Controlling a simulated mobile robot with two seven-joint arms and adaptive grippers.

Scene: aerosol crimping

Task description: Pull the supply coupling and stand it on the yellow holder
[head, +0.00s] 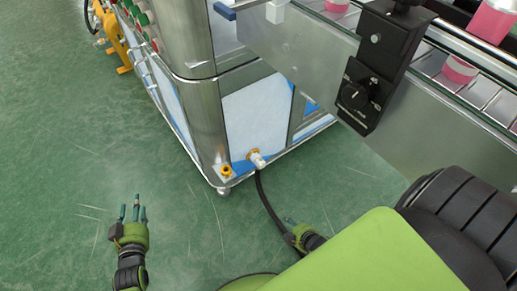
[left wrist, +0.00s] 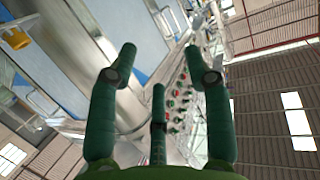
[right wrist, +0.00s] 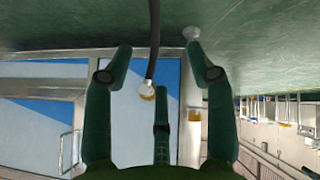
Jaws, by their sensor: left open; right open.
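The supply coupling (head: 257,160), pale with a brass-coloured end, sits on the machine's lower panel with a black hose (head: 269,204) running from it. The small yellow holder (head: 226,170) is left of it, at the machine's corner. In the right wrist view the coupling (right wrist: 147,92) and holder (right wrist: 195,116) appear beyond my fingers. My right gripper (head: 290,222) is open beside the hose, below the coupling and apart from it; my green body partly hides it. My left gripper (head: 131,210) is open and empty, left of the machine.
The steel machine cabinet (head: 200,110) stands on a low frame with a round foot (head: 223,191). A conveyor with pink items (head: 493,20) and a black control box (head: 368,90) are at upper right. The green floor (head: 60,150) is clear at left.

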